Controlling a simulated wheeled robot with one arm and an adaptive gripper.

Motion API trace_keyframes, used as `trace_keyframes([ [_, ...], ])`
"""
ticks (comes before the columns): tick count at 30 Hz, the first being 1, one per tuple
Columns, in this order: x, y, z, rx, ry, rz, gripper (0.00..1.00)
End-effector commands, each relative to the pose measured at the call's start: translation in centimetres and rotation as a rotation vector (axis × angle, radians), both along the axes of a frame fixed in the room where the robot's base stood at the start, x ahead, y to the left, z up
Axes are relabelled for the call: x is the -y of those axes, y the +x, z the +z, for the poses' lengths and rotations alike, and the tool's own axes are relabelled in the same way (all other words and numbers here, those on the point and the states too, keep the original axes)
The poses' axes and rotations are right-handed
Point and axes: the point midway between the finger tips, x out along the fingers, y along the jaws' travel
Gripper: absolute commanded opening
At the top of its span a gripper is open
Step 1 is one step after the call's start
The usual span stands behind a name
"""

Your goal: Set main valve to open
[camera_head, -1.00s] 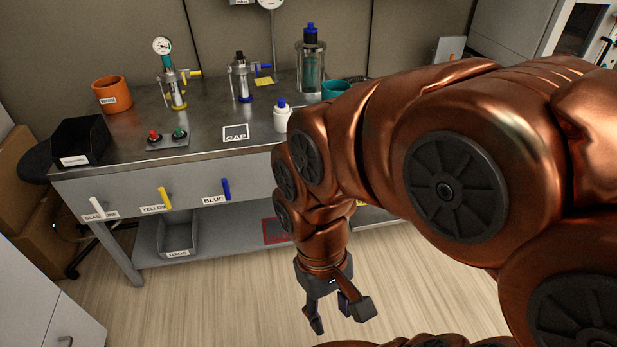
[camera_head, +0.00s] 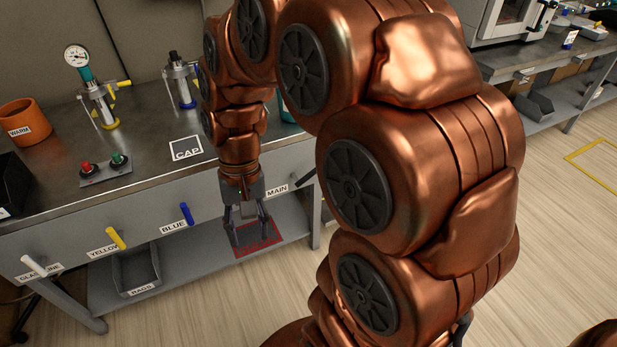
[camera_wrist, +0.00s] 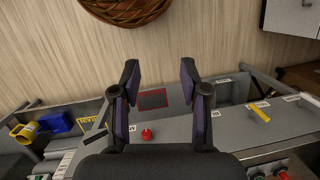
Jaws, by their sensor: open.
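The white label MAIN (camera_head: 277,190) is on the bench's front panel, just right of my gripper (camera_head: 249,236) in the head view. A dark bar beside it, partly behind my arm, may be the main valve's handle; I cannot tell its setting. My gripper points down in front of the panel, open and empty. In the wrist view its fingers (camera_wrist: 159,75) stand apart, with a red knob (camera_wrist: 146,134) behind and between them near the panel. I cannot tell whether this knob belongs to the main valve.
Blue (camera_head: 186,213), yellow (camera_head: 116,238) and white (camera_head: 33,265) handles line the panel to the left. A grey bin (camera_head: 137,270) and a red-outlined area (camera_head: 258,240) are on the lower shelf. A two-button box (camera_head: 105,168) sits on the bench top.

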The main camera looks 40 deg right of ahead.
Motion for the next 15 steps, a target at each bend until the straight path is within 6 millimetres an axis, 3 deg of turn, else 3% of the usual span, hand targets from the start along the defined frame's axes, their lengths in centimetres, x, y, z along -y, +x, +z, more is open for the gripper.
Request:
trace_keyframes([
  [3,2.1,3.7,-1.0,0.003,0.027,-0.136,0.45],
  [8,5.8,8.0,-2.2,0.010,0.058,-0.319,0.45],
  [15,13.0,13.2,-5.0,0.016,0.105,-0.608,0.45],
])
